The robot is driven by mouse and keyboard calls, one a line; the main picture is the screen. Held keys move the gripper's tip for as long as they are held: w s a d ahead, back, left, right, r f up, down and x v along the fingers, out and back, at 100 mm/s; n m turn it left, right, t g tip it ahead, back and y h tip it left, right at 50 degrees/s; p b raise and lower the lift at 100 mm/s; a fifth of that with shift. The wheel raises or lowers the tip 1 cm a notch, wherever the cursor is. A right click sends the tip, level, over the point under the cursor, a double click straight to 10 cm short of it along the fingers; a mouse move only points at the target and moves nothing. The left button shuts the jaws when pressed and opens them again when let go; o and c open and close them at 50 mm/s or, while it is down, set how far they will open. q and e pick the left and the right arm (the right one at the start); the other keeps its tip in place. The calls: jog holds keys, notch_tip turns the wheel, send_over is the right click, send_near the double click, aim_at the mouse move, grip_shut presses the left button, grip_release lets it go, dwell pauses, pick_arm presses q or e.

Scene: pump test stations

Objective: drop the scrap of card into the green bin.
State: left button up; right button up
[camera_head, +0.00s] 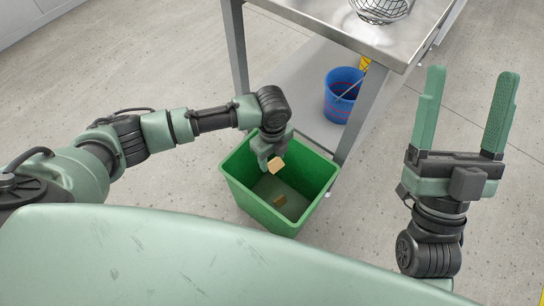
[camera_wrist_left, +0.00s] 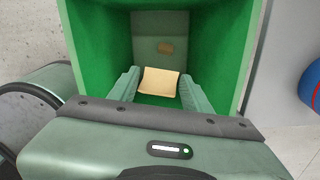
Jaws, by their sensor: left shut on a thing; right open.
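The tan scrap of card (camera_head: 277,164) is between the fingers of my left gripper (camera_head: 268,162), which is shut on it. In the left wrist view the card (camera_wrist_left: 160,83) spans the gap between the two fingertips. The green bin (camera_head: 258,207) stands open on the floor. My left gripper points down into its mouth, with the card above the bin's bottom. My right gripper (camera_head: 473,75) is open and empty at the right, fingers pointing up in the picture, away from the bin.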

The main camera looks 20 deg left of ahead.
aim_at(272, 159)
pick_arm(q)
jog(key=o, duration=1.4)
jog(key=shift+c, duration=0.2)
jog(key=shift+r, duration=0.2)
notch_tip(272, 159, up, 3)
jog(key=shift+r+p, duration=0.1)
jog(key=shift+p, duration=0.8)
notch_tip(272, 159, up, 4)
jog(key=shift+f+p, duration=0.1)
jog(key=shift+p, duration=0.7)
jog(key=shift+r, duration=0.2)
pick_arm(e)
jog(key=w+f+g+h, duration=0.3)
jog(key=w+f+g, duration=0.3)
jog(key=f+g, duration=0.3)
jog(key=shift+w+f, duration=0.15)
jog(key=shift+f, duration=2.05)
jog(key=shift+d, duration=0.1)
